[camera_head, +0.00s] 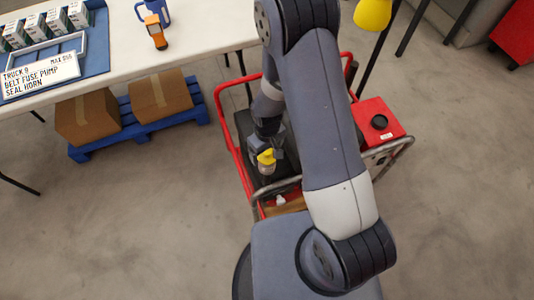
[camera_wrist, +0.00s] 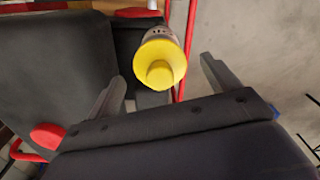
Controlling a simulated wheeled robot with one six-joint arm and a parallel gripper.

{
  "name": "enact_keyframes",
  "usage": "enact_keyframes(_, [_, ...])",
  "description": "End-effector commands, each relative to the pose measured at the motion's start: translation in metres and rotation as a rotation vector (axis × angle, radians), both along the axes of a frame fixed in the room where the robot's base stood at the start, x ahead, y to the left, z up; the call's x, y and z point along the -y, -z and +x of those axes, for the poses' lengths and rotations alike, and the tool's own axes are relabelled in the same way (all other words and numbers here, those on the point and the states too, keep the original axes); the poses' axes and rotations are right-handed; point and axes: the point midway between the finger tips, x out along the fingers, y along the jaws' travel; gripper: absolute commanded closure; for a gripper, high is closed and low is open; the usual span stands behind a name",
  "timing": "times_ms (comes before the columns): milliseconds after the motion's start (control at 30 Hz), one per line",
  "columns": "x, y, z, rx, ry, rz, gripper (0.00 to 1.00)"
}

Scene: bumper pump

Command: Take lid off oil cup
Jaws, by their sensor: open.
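A yellow lid (camera_wrist: 160,68) with a round raised knob sits on the oil cup (camera_wrist: 161,33), whose pale labelled side shows just behind it in the wrist view. In the head view the yellow lid (camera_head: 266,157) shows small, beside dark pump parts inside the red frame. My gripper (camera_wrist: 163,72) is open, with one finger to the left of the lid and one to the right, and a gap on both sides. The gripper (camera_head: 268,150) is partly hidden by my arm in the head view. I cannot tell the finger height against the lid.
A red tube frame (camera_head: 222,120) surrounds the machine. A red box with a black cap (camera_head: 380,122) stands at its right. A white table (camera_head: 200,25) is at upper left, with cardboard boxes (camera_head: 160,93) on a blue pallet (camera_head: 135,133) below. Floor at left is clear.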

Motion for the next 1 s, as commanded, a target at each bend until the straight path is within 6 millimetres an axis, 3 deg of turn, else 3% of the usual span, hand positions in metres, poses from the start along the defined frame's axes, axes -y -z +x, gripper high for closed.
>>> enact_keyframes(133, [-0.0001,0.0109,0.0,0.0,0.0,0.0,0.16])
enact_keyframes(400, [-0.0003,0.0125,0.0004,0.002,0.0,0.0,0.16])
enact_keyframes(1000, [-0.0002,0.0123,0.0002,0.001,0.0,0.0,0.64])
